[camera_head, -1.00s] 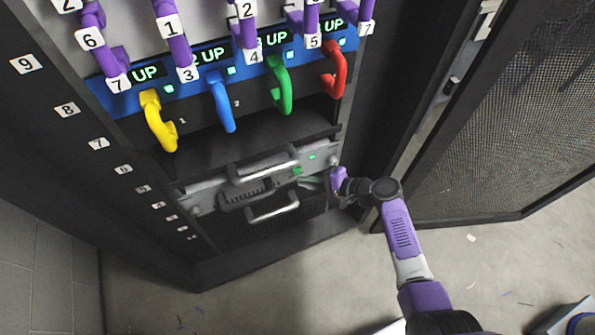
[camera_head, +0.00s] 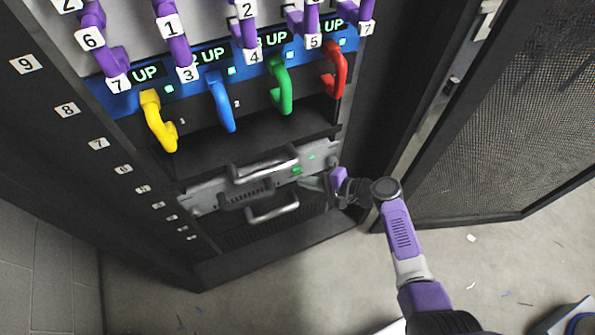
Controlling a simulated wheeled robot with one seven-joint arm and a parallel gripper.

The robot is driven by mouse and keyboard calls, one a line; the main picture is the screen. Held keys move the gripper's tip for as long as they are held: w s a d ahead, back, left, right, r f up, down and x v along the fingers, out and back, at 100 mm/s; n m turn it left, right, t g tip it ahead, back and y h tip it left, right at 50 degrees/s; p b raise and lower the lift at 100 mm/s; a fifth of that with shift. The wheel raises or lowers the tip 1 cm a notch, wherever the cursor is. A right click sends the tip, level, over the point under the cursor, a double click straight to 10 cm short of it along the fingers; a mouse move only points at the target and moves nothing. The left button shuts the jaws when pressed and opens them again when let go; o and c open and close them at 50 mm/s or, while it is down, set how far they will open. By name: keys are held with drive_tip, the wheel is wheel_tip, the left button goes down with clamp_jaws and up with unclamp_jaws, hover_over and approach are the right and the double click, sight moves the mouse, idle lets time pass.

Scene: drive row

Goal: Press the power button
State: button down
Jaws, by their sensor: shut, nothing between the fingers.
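A grey rack unit (camera_head: 215,196) with a metal bar handle (camera_head: 264,166) sits low in the black rack. Two small green-lit spots show on the right part of its front: a larger one (camera_head: 296,170) and a smaller one (camera_head: 311,157). Which of them is the power button, I cannot tell. My gripper (camera_head: 314,184) is at the unit's right end, just below and right of the larger green spot. Its grey fingers are shut and empty, pointing left. Whether they touch the front is too small to tell.
A second bar handle (camera_head: 272,208) sits just below. Above hang yellow (camera_head: 158,122), blue (camera_head: 221,104), green (camera_head: 281,85) and red (camera_head: 334,72) hooked handles under "UP" displays. An open mesh door (camera_head: 500,120) stands right of my arm.

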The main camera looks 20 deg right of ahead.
drive_tip(key=shift+w, duration=0.15)
idle(0.4)
drive_tip(key=shift+w, duration=0.25)
drive_tip(key=shift+w+b, duration=0.45)
idle(0.7)
drive_tip(key=shift+s, duration=0.15)
drive_tip(key=shift+s+p, duration=0.4)
drive_tip(key=shift+s, duration=0.3)
drive_tip(key=shift+s, duration=0.15)
drive_tip(key=shift+s+p, duration=1.05)
drive_tip(key=shift+s, duration=1.35)
